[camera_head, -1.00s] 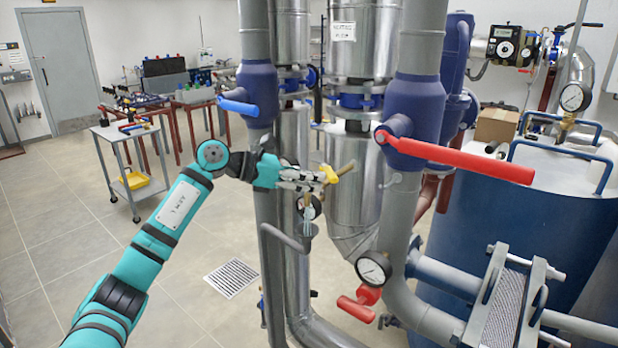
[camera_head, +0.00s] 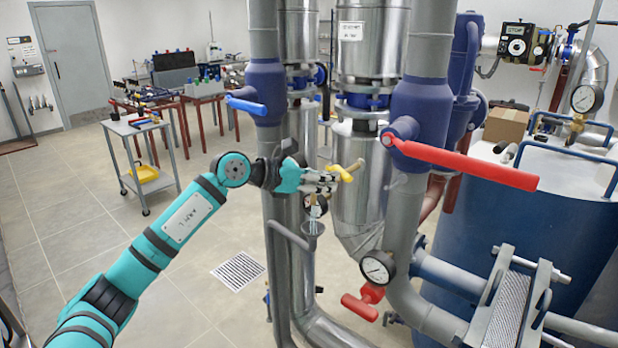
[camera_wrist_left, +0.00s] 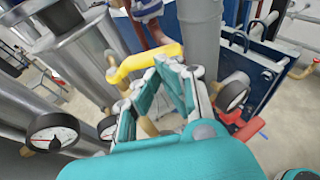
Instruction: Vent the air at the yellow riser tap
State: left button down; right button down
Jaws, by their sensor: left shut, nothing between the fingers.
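The yellow tap handle (camera_head: 347,172) sits on a brass fitting in front of the silver insulated riser, in the middle of the head view. It also shows in the left wrist view (camera_wrist_left: 145,61), just beyond my fingers. My left gripper (camera_head: 334,181) is shut and empty, its fingertips right beside the yellow handle. In the left wrist view the left gripper (camera_wrist_left: 172,66) has its fingertips close to the handle's end; I cannot tell whether they touch it. My right gripper is not in view.
A red lever (camera_head: 465,165) juts out to the right of the tap and a blue lever (camera_head: 246,105) to its left. A pressure gauge (camera_head: 377,267) and a red valve handle (camera_head: 362,302) sit lower down. Grey vertical pipes flank my left gripper.

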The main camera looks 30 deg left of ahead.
aim_at(341, 179)
pick_arm(q)
jog(key=shift+w+d+b, duration=0.35)
jog(key=shift+d, duration=0.2)
jog(key=shift+w+d+b, duration=0.3)
jog(key=shift+w+d, duration=0.05)
jog(key=shift+d, duration=0.2)
jog(key=shift+w+d, duration=0.2)
jog(key=shift+f, duration=0.15)
